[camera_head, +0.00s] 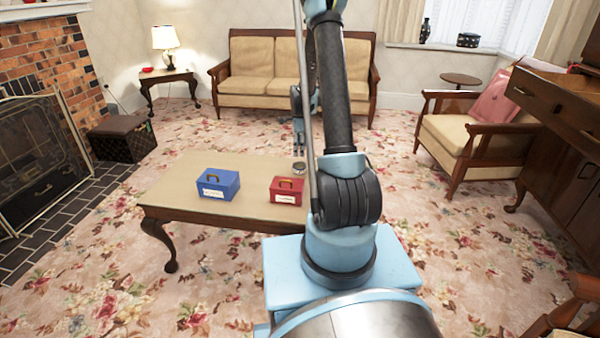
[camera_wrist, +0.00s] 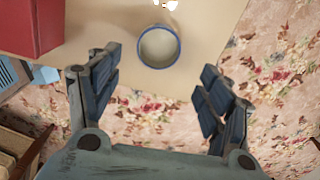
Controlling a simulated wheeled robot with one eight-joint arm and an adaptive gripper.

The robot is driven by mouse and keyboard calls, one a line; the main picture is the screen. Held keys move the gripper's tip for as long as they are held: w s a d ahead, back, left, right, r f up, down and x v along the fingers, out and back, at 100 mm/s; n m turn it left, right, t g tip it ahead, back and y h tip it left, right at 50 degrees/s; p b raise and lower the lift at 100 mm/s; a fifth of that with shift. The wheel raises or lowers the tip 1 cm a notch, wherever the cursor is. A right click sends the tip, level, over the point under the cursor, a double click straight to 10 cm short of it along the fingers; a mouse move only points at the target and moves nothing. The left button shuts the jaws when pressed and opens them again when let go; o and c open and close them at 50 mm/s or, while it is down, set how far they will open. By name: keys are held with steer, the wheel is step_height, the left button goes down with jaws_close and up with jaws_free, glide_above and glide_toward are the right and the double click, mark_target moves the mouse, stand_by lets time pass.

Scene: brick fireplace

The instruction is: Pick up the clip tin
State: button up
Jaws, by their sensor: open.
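The clip tin, a small round tin (camera_head: 299,168) with a grey top, stands on the coffee table behind the red box. In the wrist view it is a round tin (camera_wrist: 159,47) with a blue rim, near the table edge. My gripper (camera_head: 299,150) is over the far side of the table, close above the tin. In the wrist view my gripper (camera_wrist: 160,76) has its fingers spread wide with nothing between them. The tin lies beyond the fingertips, roughly centred between them. My arm hides the table's right end in the head view.
The coffee table (camera_head: 180,180) also bears a blue box (camera_head: 218,184) and a red box (camera_head: 287,190), both with handles. The red box (camera_wrist: 30,25) is left of the tin in the wrist view. A sofa (camera_head: 290,70) and armchair (camera_head: 465,135) stand beyond, with open carpet between.

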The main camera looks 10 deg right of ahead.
mark_target(300, 163)
steer(key=shift+a+f, duration=0.1)
steer(key=shift+f, duration=4.35)
steer(key=shift+s, duration=0.1)
steer(key=c, duration=0.9)
